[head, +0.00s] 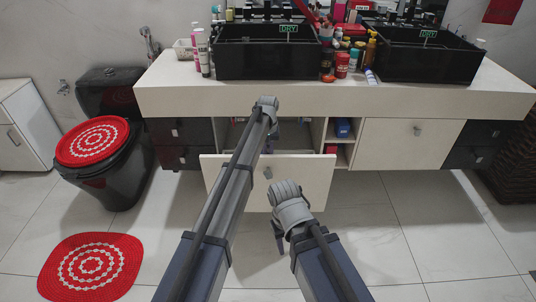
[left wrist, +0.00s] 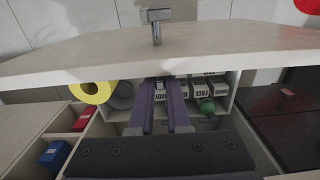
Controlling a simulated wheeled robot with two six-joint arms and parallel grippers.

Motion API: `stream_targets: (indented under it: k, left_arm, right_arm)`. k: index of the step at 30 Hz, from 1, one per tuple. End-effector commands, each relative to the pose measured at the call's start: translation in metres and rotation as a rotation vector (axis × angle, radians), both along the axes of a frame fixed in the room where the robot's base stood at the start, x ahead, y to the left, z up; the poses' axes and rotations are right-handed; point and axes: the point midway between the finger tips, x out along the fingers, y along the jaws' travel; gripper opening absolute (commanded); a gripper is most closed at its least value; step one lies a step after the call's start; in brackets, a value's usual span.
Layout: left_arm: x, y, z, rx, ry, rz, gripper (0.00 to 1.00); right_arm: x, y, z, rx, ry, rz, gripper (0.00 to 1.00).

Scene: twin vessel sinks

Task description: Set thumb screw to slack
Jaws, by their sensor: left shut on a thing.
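I cannot make out a thumb screw for certain in either view. My left gripper (left wrist: 164,92) reaches down into the open drawer, its two purple fingers side by side. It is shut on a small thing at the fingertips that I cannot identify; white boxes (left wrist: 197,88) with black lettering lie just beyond. In the head view the left wrist hides most of this gripper. My right gripper (head: 278,240) hangs low in front of the drawer, apart from it; its opening is not clear.
The open drawer's front (head: 318,178) has a grey knob (left wrist: 156,22). Inside are a yellow roll (left wrist: 92,92) and a green ball (left wrist: 207,106). Black sinks (head: 268,60) and several bottles stand on the counter (head: 185,90).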

Motion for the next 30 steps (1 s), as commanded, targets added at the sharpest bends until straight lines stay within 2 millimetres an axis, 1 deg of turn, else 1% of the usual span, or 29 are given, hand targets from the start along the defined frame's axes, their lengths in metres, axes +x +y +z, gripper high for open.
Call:
stream_targets:
  k: [6, 12, 16, 26, 27, 30]
  left_arm:
    - [0.0, -0.002, -0.001, 0.016, 0.001, -0.002, 0.0]
    - [0.001, -0.01, -0.003, 0.164, 0.001, -0.003, 0.0]
    - [0.0, -0.012, -0.003, 0.233, 0.001, -0.002, 0.0]
    - [0.0, -0.012, -0.002, 0.249, 0.0, 0.0, 0.0]
    - [0.0, -0.012, -0.002, 0.248, 0.0, 0.0, 0.18]
    - [0.0, -0.012, -0.002, 0.248, 0.0, 0.0, 0.29]
  right_arm:
    - [0.0, 0.0, -0.001, 0.0, 0.0, 0.0, 0.5]
    - [0.0, 0.0, -0.006, -0.001, 0.0, 0.0, 0.5]
    - [0.0, 0.0, -0.009, -0.001, 0.0, 0.0, 0.5]
    - [0.0, 0.0, -0.008, -0.002, -0.001, 0.0, 0.5]
    - [0.0, 0.0, -0.008, -0.002, -0.001, 0.0, 0.5]
    - [0.0, 0.0, -0.008, -0.002, -0.001, 0.0, 0.5]
